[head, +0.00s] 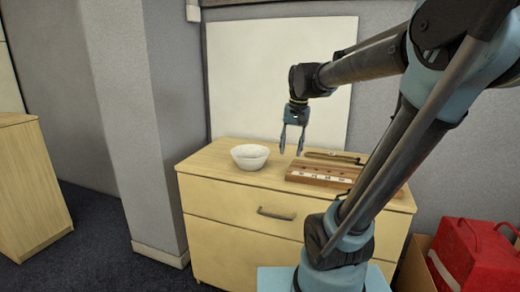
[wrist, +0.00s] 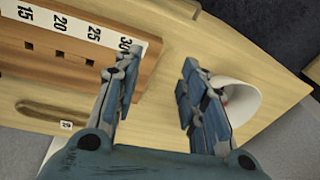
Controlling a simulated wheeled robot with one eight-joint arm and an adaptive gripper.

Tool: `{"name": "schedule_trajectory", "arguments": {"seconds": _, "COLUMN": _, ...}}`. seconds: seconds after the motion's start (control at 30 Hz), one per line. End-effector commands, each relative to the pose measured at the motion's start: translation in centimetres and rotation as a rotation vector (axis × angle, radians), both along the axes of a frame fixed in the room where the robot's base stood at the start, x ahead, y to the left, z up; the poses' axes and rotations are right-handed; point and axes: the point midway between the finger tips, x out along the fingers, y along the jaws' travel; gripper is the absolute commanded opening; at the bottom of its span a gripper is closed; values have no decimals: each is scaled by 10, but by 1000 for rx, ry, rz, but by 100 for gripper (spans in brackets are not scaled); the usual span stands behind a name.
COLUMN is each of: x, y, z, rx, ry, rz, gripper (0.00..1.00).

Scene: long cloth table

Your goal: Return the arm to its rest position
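My gripper (head: 291,153) hangs from my raised arm over the wooden dresser top, pointing down, between the white bowl and the wooden rack. Its two fingers are apart with nothing between them. In the wrist view my gripper (wrist: 155,68) is also open and empty, with the dresser top visible in the gap. My arm reaches in from the right of the head view, bent at the elbow.
A white bowl (head: 249,157) stands left on the dresser (head: 215,163). A reddish-brown numbered rack (head: 325,173) lies right; its number strip (wrist: 75,30) shows in the wrist view. A white panel (head: 240,80) stands behind. A red case (head: 470,255) sits at lower right.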

Motion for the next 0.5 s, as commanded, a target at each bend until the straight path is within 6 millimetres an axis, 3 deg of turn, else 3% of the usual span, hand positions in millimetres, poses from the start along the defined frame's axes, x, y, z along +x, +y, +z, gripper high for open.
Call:
{"name": "schedule_trajectory", "arguments": {"seconds": 0.1, "x": -32, "y": -18, "z": -23, "rx": -16, "ry": -16, "rz": 27, "gripper": 38}}
{"name": "schedule_trajectory", "arguments": {"seconds": 0.5, "x": -126, "y": -62, "z": -114, "rx": -84, "ry": -62, "rz": 134, "gripper": 38}}
